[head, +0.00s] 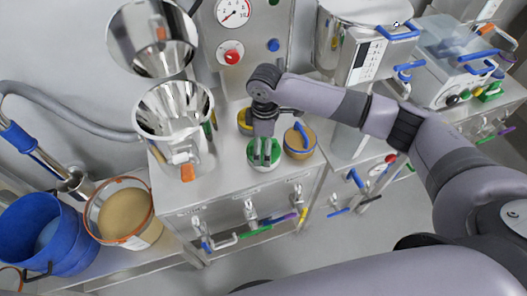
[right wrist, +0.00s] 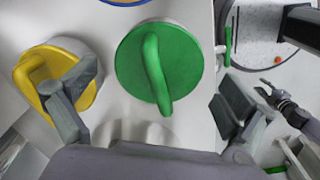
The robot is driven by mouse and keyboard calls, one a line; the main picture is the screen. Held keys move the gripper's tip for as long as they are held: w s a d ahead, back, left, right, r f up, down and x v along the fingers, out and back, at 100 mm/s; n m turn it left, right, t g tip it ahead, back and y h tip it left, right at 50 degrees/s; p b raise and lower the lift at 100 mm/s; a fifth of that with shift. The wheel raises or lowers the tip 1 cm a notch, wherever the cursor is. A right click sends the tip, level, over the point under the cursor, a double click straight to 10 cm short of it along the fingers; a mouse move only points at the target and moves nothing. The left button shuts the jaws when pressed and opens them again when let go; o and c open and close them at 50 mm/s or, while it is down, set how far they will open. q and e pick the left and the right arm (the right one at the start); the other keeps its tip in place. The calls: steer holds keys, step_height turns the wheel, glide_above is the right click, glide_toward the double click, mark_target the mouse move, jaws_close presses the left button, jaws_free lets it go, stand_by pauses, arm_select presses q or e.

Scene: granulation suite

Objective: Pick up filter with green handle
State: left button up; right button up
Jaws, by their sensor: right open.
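The filter with green handle (head: 263,160) is a round green disc with a raised bar handle, lying on the steel cabinet top at its front edge. It also shows in the right wrist view (right wrist: 185,65), between the fingers and ahead of them. My right gripper (head: 264,143) is open and empty, pointing down above the green filter; it also shows in the right wrist view (right wrist: 155,108). One finger overlaps the yellow-handled filter (right wrist: 35,70) in that view; I cannot tell whether they touch. My left gripper is not in view.
The yellow filter (head: 243,116) sits just behind the green one. A tan round filter with a blue handle (head: 300,152) is close on the right. A steel funnel (head: 174,112) stands left. Valves (head: 251,212) line the cabinet front.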

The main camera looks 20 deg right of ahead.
steer(key=shift+d+f, duration=0.1)
steer(key=shift+f, duration=1.3)
steer(key=shift+c, duration=0.4)
steer(key=c, duration=1)
steer(key=shift+r, duration=0.1)
steer(key=shift+c, duration=0.6)
steer(key=shift+r, duration=0.1)
